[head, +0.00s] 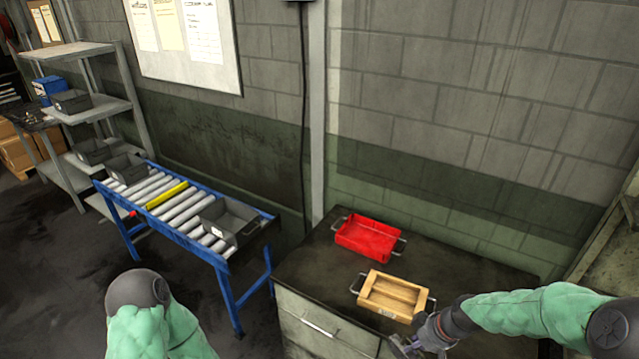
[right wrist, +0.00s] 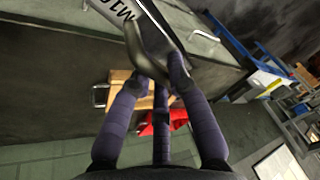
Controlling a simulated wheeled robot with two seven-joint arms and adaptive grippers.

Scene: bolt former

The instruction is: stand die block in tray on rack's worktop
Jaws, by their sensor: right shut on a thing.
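My right gripper (head: 425,338) is low in the head view, at the front right of the worktop (head: 325,255). It is shut on a grey metal piece, which I take for the die block (right wrist: 158,22); it has a pale marked face with lettering starting "M1" and a dark curved part by the fingers. In the head view the held piece is small and partly cut off. A wooden tray (head: 372,302) with metal handles lies on the worktop, just beyond the gripper. A red tray (head: 352,241) lies farther back. Both look empty. My left gripper is out of view.
A blue-framed roller conveyor (head: 175,205) stands left of the worktop with grey bins (head: 243,232) on it. Grey shelving (head: 100,110) stands at the far left. A block wall closes off the back. The worktop left of the wooden tray is bare.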

